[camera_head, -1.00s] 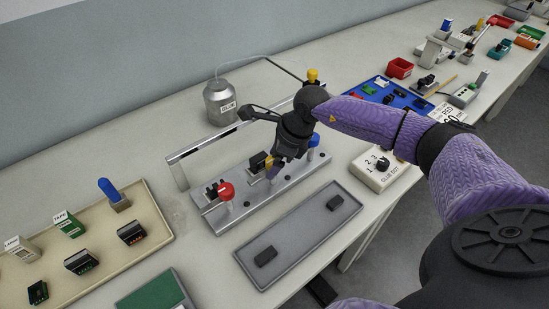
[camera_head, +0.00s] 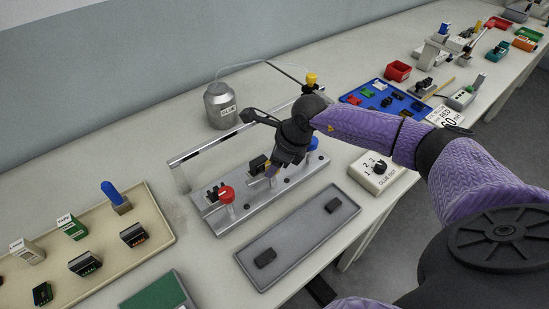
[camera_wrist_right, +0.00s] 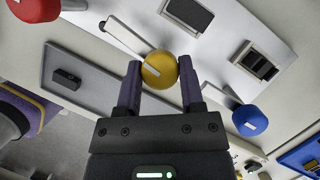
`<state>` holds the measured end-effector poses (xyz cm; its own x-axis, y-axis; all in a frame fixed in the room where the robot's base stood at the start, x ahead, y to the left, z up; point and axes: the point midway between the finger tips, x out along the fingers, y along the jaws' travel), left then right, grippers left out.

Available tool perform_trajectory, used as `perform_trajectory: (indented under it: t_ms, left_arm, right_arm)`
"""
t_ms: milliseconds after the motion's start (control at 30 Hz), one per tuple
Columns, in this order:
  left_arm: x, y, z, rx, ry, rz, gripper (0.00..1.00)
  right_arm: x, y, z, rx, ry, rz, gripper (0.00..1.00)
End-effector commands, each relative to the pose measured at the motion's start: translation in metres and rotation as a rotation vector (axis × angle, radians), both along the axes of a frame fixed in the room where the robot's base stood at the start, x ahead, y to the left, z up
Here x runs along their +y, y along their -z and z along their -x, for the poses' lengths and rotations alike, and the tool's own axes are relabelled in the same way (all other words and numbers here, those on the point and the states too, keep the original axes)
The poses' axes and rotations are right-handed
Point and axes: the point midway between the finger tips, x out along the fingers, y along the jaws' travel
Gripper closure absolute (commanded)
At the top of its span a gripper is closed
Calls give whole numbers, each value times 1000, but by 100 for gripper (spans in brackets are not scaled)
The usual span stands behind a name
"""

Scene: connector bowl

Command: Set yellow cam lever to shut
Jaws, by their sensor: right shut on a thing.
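The yellow cam lever's round knob (camera_wrist_right: 159,70) sits between the fingers of my right gripper (camera_wrist_right: 160,78) in the right wrist view. A pale lever arm (camera_wrist_right: 126,37) runs from the knob towards the upper left. In the head view my right gripper (camera_head: 273,172) is over the middle of the metal fixture (camera_head: 240,216), between the red knob (camera_head: 226,194) and the blue knob (camera_head: 313,144). There it hides most of the yellow lever. The gripper is shut on the yellow knob. My left gripper is not in view.
A grey tray (camera_head: 290,238) with two black parts lies in front of the fixture. A metal rail (camera_head: 205,148) and a glue jar (camera_head: 220,106) stand behind it. A dial box (camera_head: 375,175) is to the right, and a beige connector tray (camera_head: 160,238) to the left.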

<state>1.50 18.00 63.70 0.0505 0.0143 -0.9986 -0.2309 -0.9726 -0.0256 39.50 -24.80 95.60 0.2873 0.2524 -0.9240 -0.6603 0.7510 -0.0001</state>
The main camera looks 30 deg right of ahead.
Motion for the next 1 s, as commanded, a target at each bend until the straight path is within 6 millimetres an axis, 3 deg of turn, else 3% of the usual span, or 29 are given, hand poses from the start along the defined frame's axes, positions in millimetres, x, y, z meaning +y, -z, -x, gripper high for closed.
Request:
perform_trajectory:
  t_ms: [500, 1000]
  left_arm:
    - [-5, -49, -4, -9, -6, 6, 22]
    - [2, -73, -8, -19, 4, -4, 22]
  right_arm:
    - [3, -5, 1, -2, 474, -2, 100]
    - [4, -2, 0, -2, 949, -2, 100]
